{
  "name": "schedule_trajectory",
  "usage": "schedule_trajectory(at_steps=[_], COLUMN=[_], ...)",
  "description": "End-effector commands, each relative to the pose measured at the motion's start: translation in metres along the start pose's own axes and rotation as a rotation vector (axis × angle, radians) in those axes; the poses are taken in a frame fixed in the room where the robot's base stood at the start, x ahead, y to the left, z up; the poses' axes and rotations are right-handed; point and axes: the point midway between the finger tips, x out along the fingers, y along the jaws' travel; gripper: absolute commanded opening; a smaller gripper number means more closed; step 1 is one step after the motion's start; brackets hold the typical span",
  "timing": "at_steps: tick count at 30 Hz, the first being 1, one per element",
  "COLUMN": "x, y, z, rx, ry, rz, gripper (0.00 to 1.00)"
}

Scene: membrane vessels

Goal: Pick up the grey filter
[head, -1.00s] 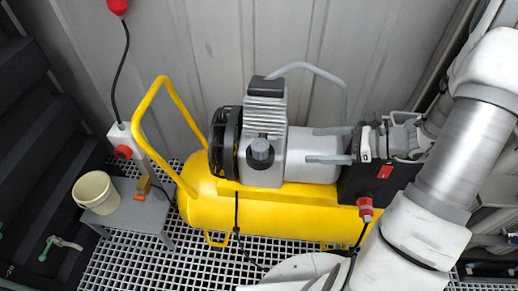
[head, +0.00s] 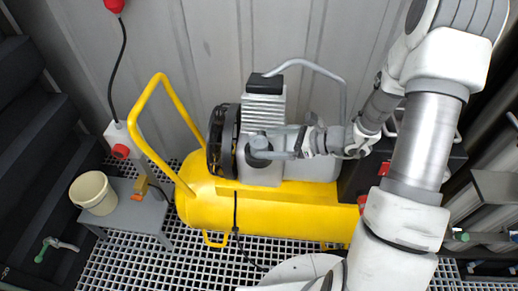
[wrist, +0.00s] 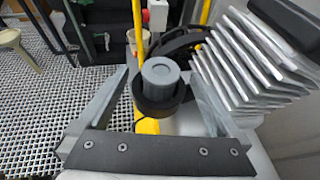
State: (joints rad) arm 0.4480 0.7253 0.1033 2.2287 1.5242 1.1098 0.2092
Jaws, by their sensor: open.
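The grey filter (head: 258,141) is a short ribbed cylinder on the front of the compressor's pump. In the wrist view the filter (wrist: 160,74) stands up from a dark round collar (wrist: 158,104), between my two fingers. My gripper (head: 272,146) reaches in from the right in the head view and partly overlaps the filter. In the wrist view my gripper (wrist: 160,84) is open, with one grey finger on each side of the filter. A gap shows on the left; I cannot tell whether the right finger touches anything.
Silver cooling fins (wrist: 246,62) rise close to my right finger in the wrist view. The yellow tank (head: 270,213) lies below the pump, with a yellow handle (head: 150,105) at left. A beige bucket (head: 93,192) stands on a grey stool (head: 138,212).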

Motion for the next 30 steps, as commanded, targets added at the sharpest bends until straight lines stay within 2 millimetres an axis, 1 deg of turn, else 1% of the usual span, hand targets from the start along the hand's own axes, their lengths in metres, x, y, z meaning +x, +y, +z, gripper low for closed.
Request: schedule_trajectory(at_steps=[1,3,6,9,15,17,18,23,24,26,30], x=[0.01,0.021,0.032,0.036,0.036,0.036,0.036,0.036,0.036,0.036,0.036], y=[0.0,0.0,-0.001,-0.001,-0.001,-0.001,-0.001,-0.001,-0.001,-0.001,-0.001], z=[0.0,0.001,0.001,0.001,0.002,0.002,0.002,0.002,0.002,0.002,0.002], rx=[-0.001,-0.001,0.0,0.0,0.0,0.0,0.0,0.0,0.0,0.0,0.0], ry=[0.0,0.0,0.0,0.001,0.001,0.001,0.001,0.001,0.001,0.001,0.0], rz=[0.005,0.004,0.003,0.001,0.0,0.0,0.0,0.001,0.001,0.001,0.001], gripper=[0.99,0.99,0.99,0.99,0.99,0.91,0.83,0.55,0.47,0.36,0.11])
